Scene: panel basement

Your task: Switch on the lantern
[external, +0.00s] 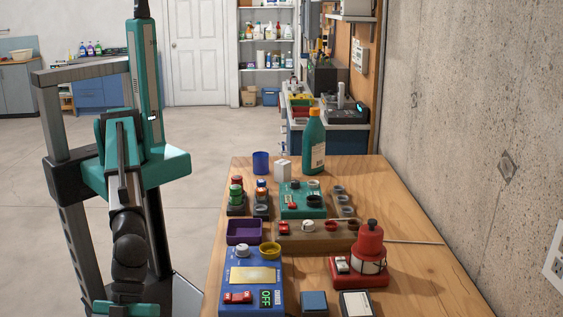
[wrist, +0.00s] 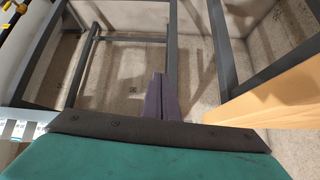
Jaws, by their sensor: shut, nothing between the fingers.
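The red lantern (external: 369,245) stands upright on a red base (external: 366,282) near the front right of the wooden table in the external view. A small light-coloured switch (external: 343,265) sits on the base, left of the lantern body; its on or off position is too small to tell. My gripper (wrist: 162,78) shows in the wrist view with its narrow fingers together and empty. It is away from the lantern, which is not in the wrist view. In the external view my arm is folded left of the table, and my fingertips cannot be made out.
A blue box with an OFF display (external: 251,282), a purple tray (external: 244,231), a brown switch panel (external: 318,235), a green device (external: 303,200) and a green bottle (external: 314,145) stand on the table (external: 425,275). A concrete wall (external: 460,110) borders its right side. A wooden edge (wrist: 275,105) shows in the wrist view.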

